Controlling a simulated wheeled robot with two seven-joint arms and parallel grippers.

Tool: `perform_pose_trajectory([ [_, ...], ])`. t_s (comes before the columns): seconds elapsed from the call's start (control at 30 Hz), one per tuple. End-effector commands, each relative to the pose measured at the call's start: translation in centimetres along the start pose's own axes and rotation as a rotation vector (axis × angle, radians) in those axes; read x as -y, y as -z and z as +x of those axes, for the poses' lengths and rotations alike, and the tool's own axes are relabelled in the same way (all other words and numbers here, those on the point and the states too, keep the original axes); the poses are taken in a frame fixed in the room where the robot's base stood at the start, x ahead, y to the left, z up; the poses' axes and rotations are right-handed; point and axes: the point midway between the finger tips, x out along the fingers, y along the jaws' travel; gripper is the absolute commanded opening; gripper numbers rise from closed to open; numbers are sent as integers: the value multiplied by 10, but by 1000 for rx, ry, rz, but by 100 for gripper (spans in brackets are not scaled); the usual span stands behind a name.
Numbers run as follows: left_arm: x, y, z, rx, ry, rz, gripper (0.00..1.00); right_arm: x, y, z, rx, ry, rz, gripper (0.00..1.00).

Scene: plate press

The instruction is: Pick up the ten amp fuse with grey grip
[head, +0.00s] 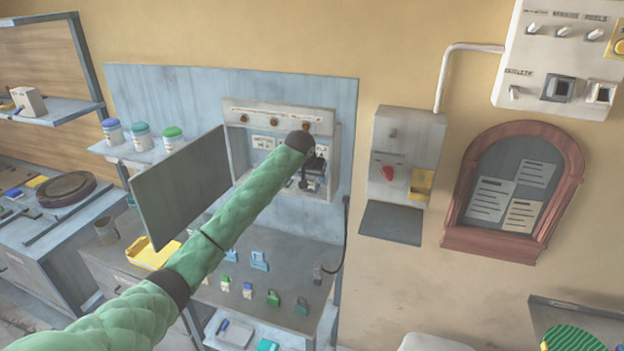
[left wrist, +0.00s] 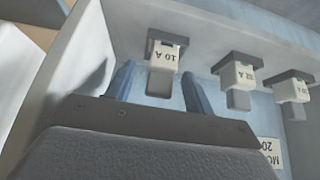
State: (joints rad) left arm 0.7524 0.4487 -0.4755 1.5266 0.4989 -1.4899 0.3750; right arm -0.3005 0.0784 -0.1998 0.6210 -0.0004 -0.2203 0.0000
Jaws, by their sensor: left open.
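The fuse marked 10 A (left wrist: 165,55), a whitish body with a dark grey cap and a grey lower block, stands in a row of fuses in the left wrist view. My left gripper (left wrist: 158,88) is open. Its two blue-grey fingers reach up on either side of this fuse, with visible gaps, and do not grip it. In the head view my left gripper (head: 312,172) is at the open wall box (head: 232,150), at its right part. The gripper and arm hide much of the box's inside there. My right gripper is not in view.
Two more fuses (left wrist: 238,74) (left wrist: 293,90) stand beside the 10 A one, to its right. The box wall (left wrist: 75,60) is close on the left. In the head view the box's open door (head: 180,188) sticks out left of my arm.

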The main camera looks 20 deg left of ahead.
Motion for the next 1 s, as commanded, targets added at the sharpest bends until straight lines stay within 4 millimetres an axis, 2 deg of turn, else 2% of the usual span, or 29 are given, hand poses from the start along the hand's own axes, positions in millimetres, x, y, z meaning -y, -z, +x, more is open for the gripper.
perform_pose_trajectory([
  [0.27,0,-1,4,1,0,0,53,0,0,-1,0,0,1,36],
  [0.5,0,-1,4,0,0,0,8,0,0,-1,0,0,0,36],
  [0.53,0,-1,4,0,0,0,5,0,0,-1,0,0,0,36],
  [0.83,0,0,3,0,0,0,4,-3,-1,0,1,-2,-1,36],
  [1.0,0,3,-1,-3,0,0,4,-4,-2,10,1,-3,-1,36],
])
